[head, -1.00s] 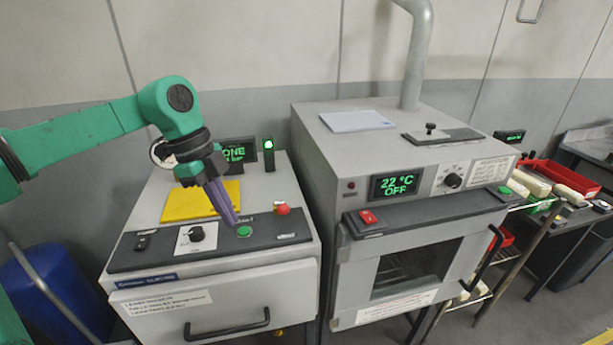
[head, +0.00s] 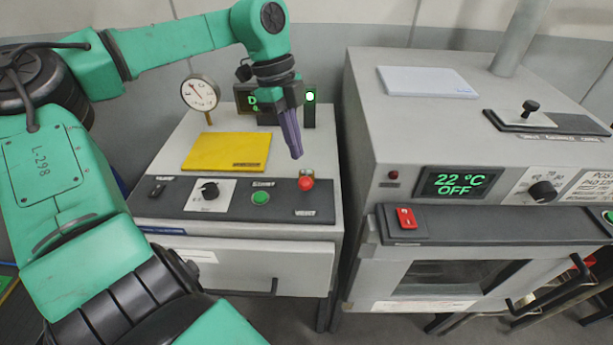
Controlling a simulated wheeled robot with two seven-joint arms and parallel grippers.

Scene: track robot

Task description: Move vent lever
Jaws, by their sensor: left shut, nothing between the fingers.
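The likely vent lever is a small black knob (head: 530,107) on a light plate, set on a dark strip on top of the grey oven (head: 420,125). It stands near the pipe at the right in the head view. My left gripper (head: 296,154) is shut and empty, with its purple fingers pointing down. It hangs over the smaller machine at the left, well to the left of the knob and apart from it. My right gripper is not in view.
A light pad (head: 428,82) lies on the oven top, and a grey pipe (head: 520,40) rises behind. The oven front has a red switch (head: 406,218). The left machine (head: 330,170) bears a yellow folder (head: 226,151), a gauge (head: 200,92) and a red button (head: 306,183).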

